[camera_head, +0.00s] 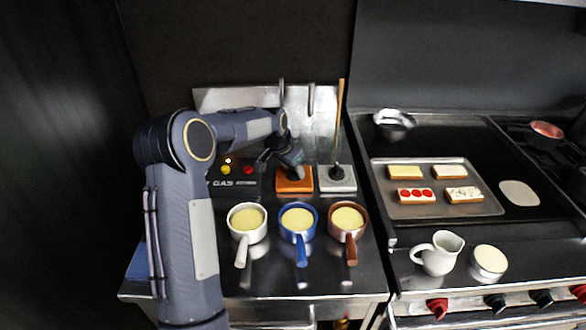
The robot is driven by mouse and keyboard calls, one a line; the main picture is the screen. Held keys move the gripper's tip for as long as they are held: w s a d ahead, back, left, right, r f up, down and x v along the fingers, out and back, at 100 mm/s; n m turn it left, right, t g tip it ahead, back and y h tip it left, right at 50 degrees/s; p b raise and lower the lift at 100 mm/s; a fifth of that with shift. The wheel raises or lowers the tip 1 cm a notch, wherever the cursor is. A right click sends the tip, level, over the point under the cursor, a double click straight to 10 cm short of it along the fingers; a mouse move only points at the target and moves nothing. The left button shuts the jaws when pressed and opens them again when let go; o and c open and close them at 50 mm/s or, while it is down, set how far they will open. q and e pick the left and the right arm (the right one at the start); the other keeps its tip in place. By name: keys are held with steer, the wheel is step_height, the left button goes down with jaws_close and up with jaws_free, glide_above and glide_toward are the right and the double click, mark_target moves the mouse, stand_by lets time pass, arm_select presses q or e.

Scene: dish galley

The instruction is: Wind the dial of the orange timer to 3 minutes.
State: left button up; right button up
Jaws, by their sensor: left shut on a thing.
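The orange timer (294,187) lies on the steel counter, behind the blue pan. My left gripper (291,167) reaches down over it from the left and is shut on its dial. The fingers hide most of the dial, so its setting cannot be read. A similar pale grey timer (340,186) with a dark knob stands just to the right. My right gripper is out of view.
A black box marked GAS (234,182) with yellow and red buttons stands left of the timer. White (247,234), blue (301,236) and brown (350,236) pans stand in front. A tray of toasts (434,208) lies on the right.

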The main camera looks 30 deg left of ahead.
arm_select(q)
steer(key=shift+m+h, duration=0.3)
steer(key=shift+m, duration=0.5)
steer(key=o, duration=1)
